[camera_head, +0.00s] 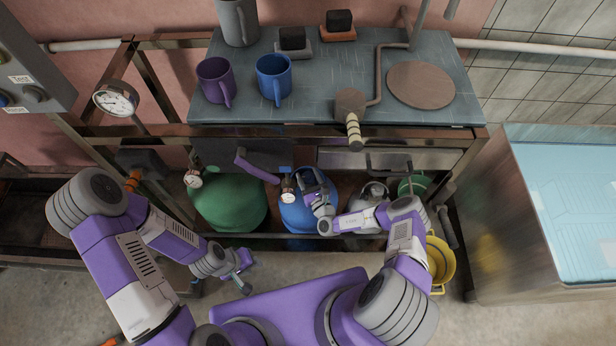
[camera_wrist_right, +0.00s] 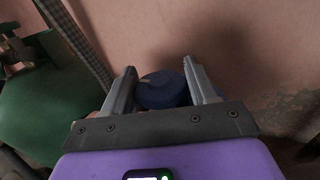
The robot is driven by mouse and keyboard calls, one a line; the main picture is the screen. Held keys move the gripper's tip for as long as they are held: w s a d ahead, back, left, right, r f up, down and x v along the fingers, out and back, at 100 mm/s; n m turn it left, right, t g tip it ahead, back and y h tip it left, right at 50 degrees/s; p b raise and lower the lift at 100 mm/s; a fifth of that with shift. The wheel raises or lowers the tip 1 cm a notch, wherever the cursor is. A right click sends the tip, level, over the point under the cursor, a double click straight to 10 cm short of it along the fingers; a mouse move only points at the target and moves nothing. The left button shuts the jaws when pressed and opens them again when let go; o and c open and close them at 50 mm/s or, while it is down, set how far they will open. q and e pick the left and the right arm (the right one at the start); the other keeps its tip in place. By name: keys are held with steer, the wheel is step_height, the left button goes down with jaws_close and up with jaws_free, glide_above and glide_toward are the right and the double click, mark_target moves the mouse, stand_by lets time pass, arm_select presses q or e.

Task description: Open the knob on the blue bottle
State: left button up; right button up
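The blue bottle (camera_head: 296,216) stands under the worktable, with a small gauge at its top left. My right gripper (camera_head: 309,186) is at the top of this bottle and hides part of it. In the right wrist view a round dark-blue part (camera_wrist_right: 163,92), which looks like the bottle's knob, shows between the fingers of my right gripper (camera_wrist_right: 161,78). The fingers are spread, one on each side of it; I cannot tell whether they touch it. My left gripper (camera_head: 243,272) hangs low over the floor, away from the bottles; its finger opening is unclear.
A green bottle (camera_head: 230,204) stands left of the blue one; a grey bottle (camera_head: 370,193) stands to its right. The worktable (camera_head: 330,85) above holds mugs and a ladle. A yellow bucket (camera_head: 440,262) is on the right, near a steel basin (camera_head: 510,225).

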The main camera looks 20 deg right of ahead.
steer(key=shift+c, duration=0.9)
steer(key=shift+n+y, duration=0.4)
steer(key=shift+y, duration=0.3)
steer(key=n+g+y, duration=0.1)
steer(key=n+y, duration=0.1)
steer(key=y, duration=0.1)
steer(key=n+g+y, duration=0.2)
steer(key=y, duration=0.1)
steer(key=shift+w+n+y, duration=0.1)
steer(key=shift+n+y, duration=0.2)
steer(key=n+g+y, duration=0.4)
steer(key=shift+y, duration=0.4)
steer(key=shift+n+g+y, duration=0.6)
steer(key=shift+n+g, duration=0.1)
steer(key=shift+g, duration=0.2)
steer(key=shift+w+r+n+g+y, duration=0.15)
steer(key=shift+n+g+y, duration=0.15)
steer(key=shift+n+g, duration=0.6)
steer(key=shift+g, duration=0.5)
steer(key=shift+d, duration=0.1)
